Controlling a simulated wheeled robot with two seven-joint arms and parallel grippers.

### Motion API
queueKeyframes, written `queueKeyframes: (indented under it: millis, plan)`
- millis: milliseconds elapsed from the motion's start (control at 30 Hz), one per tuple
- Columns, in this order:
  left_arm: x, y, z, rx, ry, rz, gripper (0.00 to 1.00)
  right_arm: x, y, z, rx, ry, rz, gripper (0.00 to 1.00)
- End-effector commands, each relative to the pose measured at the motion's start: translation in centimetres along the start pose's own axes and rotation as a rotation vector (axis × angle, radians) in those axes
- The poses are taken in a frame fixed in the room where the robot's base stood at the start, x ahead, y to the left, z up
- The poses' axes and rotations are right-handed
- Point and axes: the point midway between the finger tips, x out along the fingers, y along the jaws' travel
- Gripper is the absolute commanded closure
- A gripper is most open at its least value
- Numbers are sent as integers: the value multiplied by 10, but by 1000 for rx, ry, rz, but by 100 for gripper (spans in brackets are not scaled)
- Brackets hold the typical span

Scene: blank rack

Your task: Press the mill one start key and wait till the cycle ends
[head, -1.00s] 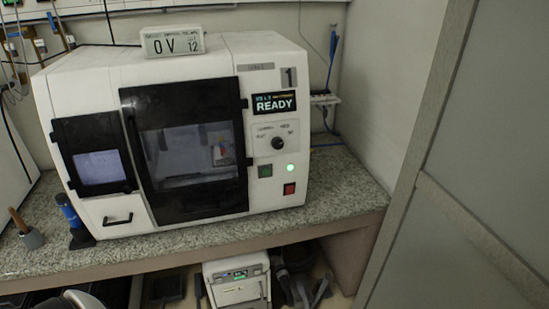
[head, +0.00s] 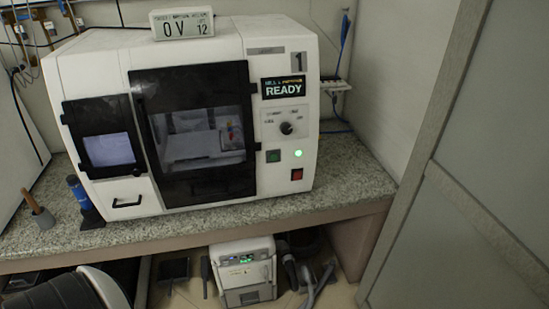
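The white mill (head: 110,85), marked 1, stands on a speckled grey counter. Its display (head: 283,87) reads READY. Its dark-framed door (head: 196,130) is shut, with a window onto a pale interior. Which key is the start key is not legible; the green one is beside the light. Neither of my grippers is in view.
The counter (head: 345,180) is clear to the mill's right. A blue-and-black upright tool (head: 84,202) and a wooden-handled tool in a holder (head: 38,210) stand at left. A small white unit (head: 243,270) sits below. A grey partition (head: 470,180) closes the right side.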

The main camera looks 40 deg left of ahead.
Motion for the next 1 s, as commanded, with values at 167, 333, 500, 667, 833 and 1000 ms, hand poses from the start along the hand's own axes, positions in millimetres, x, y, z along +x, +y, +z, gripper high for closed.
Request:
queueKeyframes:
  millis: [167,333,500,667,833,1000]
  plan:
    - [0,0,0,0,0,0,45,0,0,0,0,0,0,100]
    - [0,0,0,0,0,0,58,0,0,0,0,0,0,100]
    - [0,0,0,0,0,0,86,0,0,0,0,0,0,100]
    - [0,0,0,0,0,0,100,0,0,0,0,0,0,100]
    - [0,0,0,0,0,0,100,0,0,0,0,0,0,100]
    - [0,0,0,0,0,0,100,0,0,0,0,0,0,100]
